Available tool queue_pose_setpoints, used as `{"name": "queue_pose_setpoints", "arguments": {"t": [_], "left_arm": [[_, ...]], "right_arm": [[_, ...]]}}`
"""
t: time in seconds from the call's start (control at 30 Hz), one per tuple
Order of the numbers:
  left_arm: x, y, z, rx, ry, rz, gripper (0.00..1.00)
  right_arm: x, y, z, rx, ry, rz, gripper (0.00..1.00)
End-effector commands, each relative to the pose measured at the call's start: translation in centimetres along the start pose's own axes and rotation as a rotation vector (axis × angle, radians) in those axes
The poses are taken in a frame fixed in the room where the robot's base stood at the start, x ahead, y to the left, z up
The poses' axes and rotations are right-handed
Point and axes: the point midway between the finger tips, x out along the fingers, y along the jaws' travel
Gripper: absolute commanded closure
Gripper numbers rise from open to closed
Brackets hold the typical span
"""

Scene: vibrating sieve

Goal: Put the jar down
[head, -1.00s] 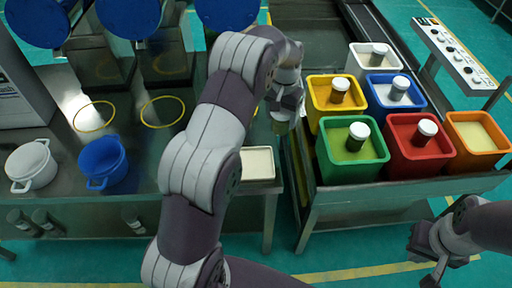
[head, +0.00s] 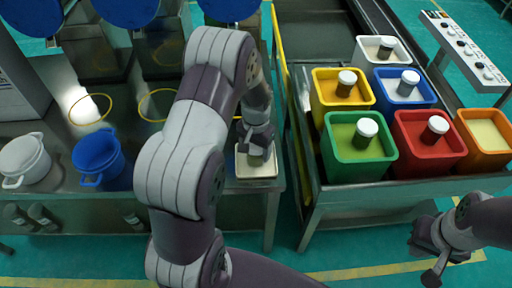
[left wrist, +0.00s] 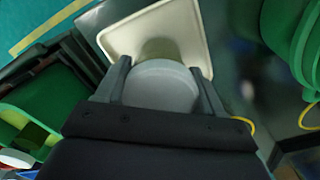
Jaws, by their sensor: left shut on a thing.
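The jar has a round grey lid (left wrist: 160,88) and an olive see-through body (left wrist: 158,50). My left gripper (left wrist: 162,82) is shut on it, one finger on each side of the lid. In the head view my left gripper (head: 257,142) is over the cream tray (head: 242,172), with the jar mostly hidden below it. In the left wrist view the jar is in front of the tray (left wrist: 112,38); I cannot tell whether it touches it. My right gripper (head: 436,250) is at the lower right, away from the jar; its jaw opening is unclear.
Right of the tray, a cart holds yellow (head: 322,95), blue (head: 420,98), green (head: 345,172), red (head: 430,155), white (head: 378,44) and orange (head: 490,150) bins, several with lidded jars. A white pot (head: 25,160) and a blue pot (head: 98,158) stand at left.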

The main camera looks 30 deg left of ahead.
Motion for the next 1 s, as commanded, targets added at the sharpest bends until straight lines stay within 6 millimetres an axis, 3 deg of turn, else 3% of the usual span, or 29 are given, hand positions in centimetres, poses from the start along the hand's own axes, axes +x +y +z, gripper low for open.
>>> {"name": "queue_pose_setpoints", "arguments": {"t": [0.3, 0.33, 0.4, 0.77, 1.0], "left_arm": [[0.4, 0.0, -0.1, 0.000, 0.003, -0.001, 0.65], [0.3, 0.0, -0.1, 0.000, 0.003, -0.001, 0.26], [0.3, 0.0, -0.1, 0.000, 0.003, -0.001, 0.07], [-0.6, 0.0, -0.2, 0.000, 0.005, -0.001, 0.07], [-6.7, 0.0, -0.2, 0.000, 0.008, -0.002, 0.07]], "right_arm": [[0.2, 0.0, 0.0, 0.000, 0.000, 0.000, 1.00], [0.1, 0.0, 0.0, 0.000, 0.000, 0.000, 1.00], [0.1, 0.0, 0.0, 0.000, 0.000, 0.000, 1.00], [-0.1, 0.0, 0.0, 0.000, 0.000, 0.000, 1.00], [-0.2, 0.0, 0.0, 0.000, 0.000, 0.000, 1.00]]}}
